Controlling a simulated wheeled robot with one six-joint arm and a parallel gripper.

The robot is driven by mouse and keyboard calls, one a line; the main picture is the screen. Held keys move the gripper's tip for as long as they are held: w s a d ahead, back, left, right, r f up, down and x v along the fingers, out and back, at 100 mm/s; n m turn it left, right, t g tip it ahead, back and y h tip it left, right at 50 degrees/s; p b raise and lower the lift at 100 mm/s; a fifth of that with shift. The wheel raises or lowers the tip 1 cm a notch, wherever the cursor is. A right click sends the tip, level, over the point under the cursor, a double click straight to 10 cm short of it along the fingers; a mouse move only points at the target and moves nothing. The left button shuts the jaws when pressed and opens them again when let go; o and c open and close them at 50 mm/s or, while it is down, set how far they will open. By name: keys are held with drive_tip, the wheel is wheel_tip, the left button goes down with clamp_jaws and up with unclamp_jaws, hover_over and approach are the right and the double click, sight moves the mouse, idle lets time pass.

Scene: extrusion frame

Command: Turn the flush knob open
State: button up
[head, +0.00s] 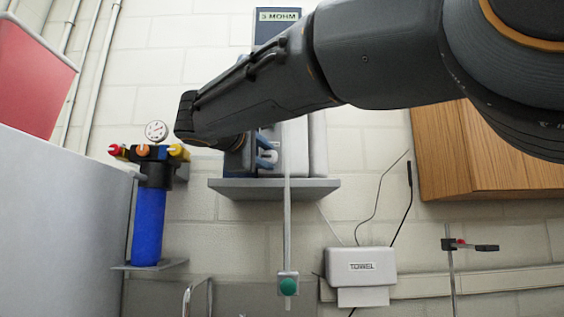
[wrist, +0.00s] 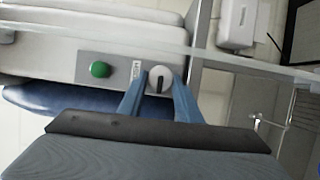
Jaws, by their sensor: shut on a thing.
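A round white knob (wrist: 153,74) with a dark pointer bar shows in the wrist view, on the grey front of a wall-mounted unit (wrist: 60,62). The bar looks roughly upright in that view. A small label (wrist: 136,69), too small to read, sits beside it. My gripper (wrist: 160,84) has its two blue fingers at either side of the knob, shut on it. In the head view my gripper (head: 266,150) is at the unit's front above the grey shelf (head: 230,190); the knob is not clear there.
A green button (wrist: 100,69) is left of the knob. A thin rail (wrist: 240,66) crosses close by. In the head view, a blue filter cylinder (head: 149,225) with coloured knobs stands left. A towel box (head: 361,262) and a clamp stand (head: 452,275) are to the right.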

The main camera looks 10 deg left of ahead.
drive_tip(key=o, duration=1)
drive_tip(key=s, duration=0.2)
drive_tip(key=s+a+b, duration=0.1)
drive_tip(key=s, duration=0.2)
drive_tip(key=s+b, duration=0.1)
drive_tip(key=s, duration=0.1)
drive_tip(key=shift+s+a, duration=0.15)
drive_tip(key=shift+s, duration=0.2)
